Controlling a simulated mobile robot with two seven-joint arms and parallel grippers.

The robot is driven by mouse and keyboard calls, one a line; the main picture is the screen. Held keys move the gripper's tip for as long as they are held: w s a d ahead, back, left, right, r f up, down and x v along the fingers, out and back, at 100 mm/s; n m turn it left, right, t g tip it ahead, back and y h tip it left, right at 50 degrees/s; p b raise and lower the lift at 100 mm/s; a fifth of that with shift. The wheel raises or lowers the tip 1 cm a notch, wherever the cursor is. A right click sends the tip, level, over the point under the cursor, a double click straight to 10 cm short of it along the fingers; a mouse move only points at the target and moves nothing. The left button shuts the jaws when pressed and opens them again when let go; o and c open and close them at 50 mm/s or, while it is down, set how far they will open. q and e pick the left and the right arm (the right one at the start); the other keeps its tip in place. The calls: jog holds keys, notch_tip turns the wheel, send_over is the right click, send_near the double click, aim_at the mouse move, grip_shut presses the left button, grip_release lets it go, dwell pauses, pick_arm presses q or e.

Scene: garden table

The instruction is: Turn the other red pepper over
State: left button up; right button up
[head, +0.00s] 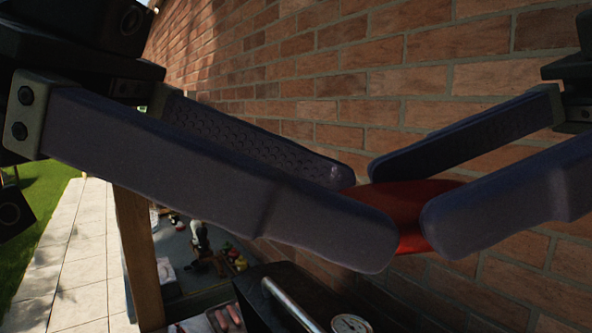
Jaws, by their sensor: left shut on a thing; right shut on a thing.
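A red, smooth thing, which looks like the red pepper (408,205), is held up close to my head view, in front of the brick wall. My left gripper (362,216) comes in from the left, with its two long dark fingers on either side of the pepper's left part. My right gripper (411,201) comes in from the right, with its fingers around the pepper's right part. Both are shut on the pepper at once, their fingertips near each other. The fingers hide much of it, so which face is up cannot be told. No other pepper can be made out.
Below is a black grill lid (270,288) with a metal handle (291,305) and a round gauge (350,325). A tray with sausages (229,319) lies left of it. A wooden post (137,255) stands at left. The brick wall (420,60) rises close behind.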

pick_arm(q)
jog(key=c, duration=0.5)
pick_arm(e)
jog(key=o, duration=1.4)
